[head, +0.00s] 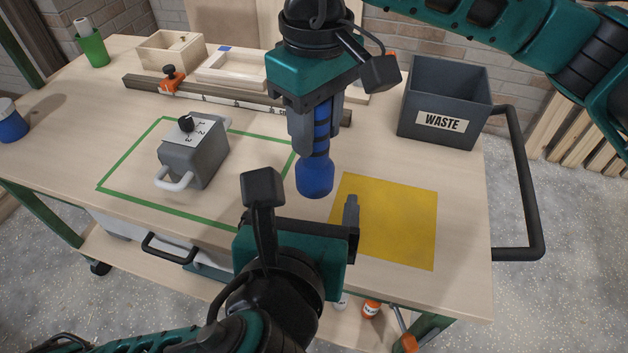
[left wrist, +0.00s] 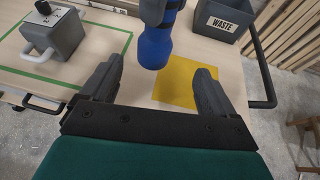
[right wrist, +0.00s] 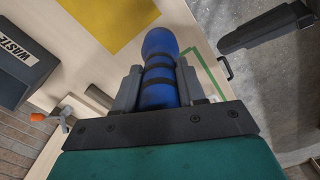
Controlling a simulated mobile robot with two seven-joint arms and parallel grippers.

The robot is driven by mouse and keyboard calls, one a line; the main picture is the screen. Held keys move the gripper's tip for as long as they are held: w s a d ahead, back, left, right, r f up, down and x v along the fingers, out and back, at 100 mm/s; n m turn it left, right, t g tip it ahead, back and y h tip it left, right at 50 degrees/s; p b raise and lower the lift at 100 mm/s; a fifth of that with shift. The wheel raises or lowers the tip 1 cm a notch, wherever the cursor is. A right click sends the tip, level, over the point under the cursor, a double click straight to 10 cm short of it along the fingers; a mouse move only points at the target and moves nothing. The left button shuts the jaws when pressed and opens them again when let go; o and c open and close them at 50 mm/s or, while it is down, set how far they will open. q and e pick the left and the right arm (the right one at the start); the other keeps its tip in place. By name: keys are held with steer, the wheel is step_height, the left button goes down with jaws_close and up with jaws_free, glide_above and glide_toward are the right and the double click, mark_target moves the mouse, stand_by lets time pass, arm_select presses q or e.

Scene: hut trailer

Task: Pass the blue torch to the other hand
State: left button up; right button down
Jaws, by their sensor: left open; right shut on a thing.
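The blue torch (head: 316,172) has dark bands on its handle and hangs head down above the table. My right gripper (head: 315,125) is shut on its banded handle, which also shows between the fingers in the right wrist view (right wrist: 158,90). My left gripper (head: 300,208) is open and empty, below and in front of the torch. In the left wrist view the torch (left wrist: 154,48) is ahead of and between the open fingers (left wrist: 155,85), apart from them. One left finger shows in the right wrist view (right wrist: 265,28).
A yellow mat (head: 400,225) lies at the table's right front. A grey waste bin (head: 445,100) stands behind it. A grey box with a knob (head: 195,155) sits inside a green taped outline. A long rail with an orange clamp (head: 172,78) and wooden trays (head: 170,50) lie behind.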

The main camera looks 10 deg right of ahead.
mark_target(317, 179)
arm_select(q)
steer(key=x, duration=1)
steer(key=shift+w+f, duration=0.1)
steer(key=shift+w, duration=0.1)
steer(key=shift+c, duration=0.2)
steer(key=shift+s+d, duration=0.1)
steer(key=shift+d, duration=0.05)
steer(key=c, duration=1.1)
arm_select(e)
steer(key=shift+a, duration=0.1)
arm_select(q)
steer(key=shift+c, duration=0.8)
arm_select(e)
steer(key=c, duration=0.9)
jaws_free()
steer(key=shift+c, duration=0.2)
steer(key=o, duration=0.4)
steer(key=shift+c, duration=0.2)
step_height(317, 179, up, 12)
steer(key=shift+r, duration=0.1)
